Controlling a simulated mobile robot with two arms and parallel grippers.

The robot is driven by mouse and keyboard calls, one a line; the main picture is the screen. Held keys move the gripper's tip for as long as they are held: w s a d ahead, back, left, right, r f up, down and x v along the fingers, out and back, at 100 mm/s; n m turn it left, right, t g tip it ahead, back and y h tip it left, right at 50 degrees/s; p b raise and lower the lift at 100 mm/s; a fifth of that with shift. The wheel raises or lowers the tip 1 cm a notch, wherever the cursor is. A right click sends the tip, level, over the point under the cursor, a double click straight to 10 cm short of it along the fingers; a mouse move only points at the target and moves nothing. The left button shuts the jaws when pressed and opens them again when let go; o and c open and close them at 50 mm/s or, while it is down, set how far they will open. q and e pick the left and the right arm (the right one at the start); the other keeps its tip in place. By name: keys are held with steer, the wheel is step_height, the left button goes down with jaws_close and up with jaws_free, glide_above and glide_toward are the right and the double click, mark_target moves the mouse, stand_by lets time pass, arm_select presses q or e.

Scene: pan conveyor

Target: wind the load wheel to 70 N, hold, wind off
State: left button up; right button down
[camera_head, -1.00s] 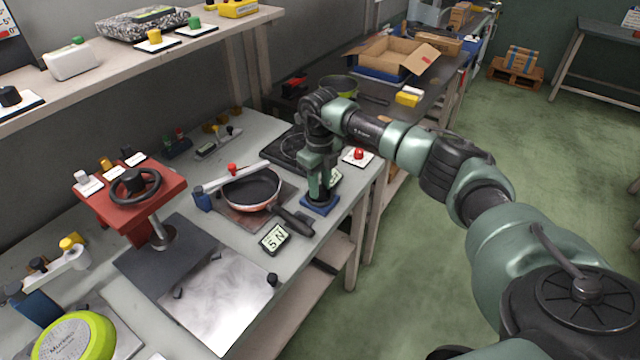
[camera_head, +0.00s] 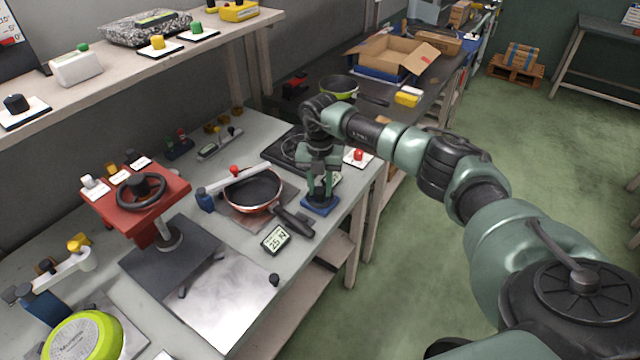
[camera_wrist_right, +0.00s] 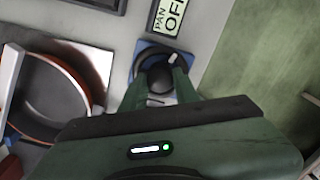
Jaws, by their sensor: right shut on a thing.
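The load wheel is a black wheel on a blue base (camera_head: 318,206) at the bench's front edge. In the right wrist view the black wheel (camera_wrist_right: 147,58) shows between my right gripper's fingers (camera_wrist_right: 159,78). My right gripper (camera_head: 320,188) points down and is shut on the wheel; the body of the gripper hides part of it. A small display (camera_head: 275,238) in front of the pan reads 25 N. A dark pan with an orange outside (camera_head: 252,190) lies beside the wheel, under a pale bar with a red knob (camera_head: 234,169). My left gripper is not in view.
A red stand with a black handwheel (camera_head: 141,192) is at the left. A green round pan (camera_head: 82,338) lies in the front left corner. A red button (camera_head: 358,155) sits behind my gripper. A display by the wheel reads PAN OFF (camera_wrist_right: 168,15).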

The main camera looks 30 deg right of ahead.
steer(key=m, duration=0.1)
steer(key=m+p, duration=0.1)
steer(key=m, duration=0.2)
steer(key=shift+w+r+m+p, duration=0.15)
steer(key=shift+r+m+p, duration=0.15)
steer(key=shift+m+p, duration=0.1)
steer(key=m+p, duration=0.1)
steer(key=m, duration=0.2)
steer(key=shift+m+p, duration=0.3)
steer(key=shift+p, duration=0.1)
steer(key=m+p, duration=0.3)
steer(key=m, duration=0.2)
steer(key=shift+d, duration=0.1)
steer(key=shift+m+p, duration=1)
steer(key=shift+m, duration=0.8)
steer(key=shift+f, duration=0.1)
steer(key=c, duration=1.2)
jaws_free()
steer(key=shift+c, duration=0.2)
steer(key=shift+o, duration=0.9)
steer(key=shift+f, duration=0.1)
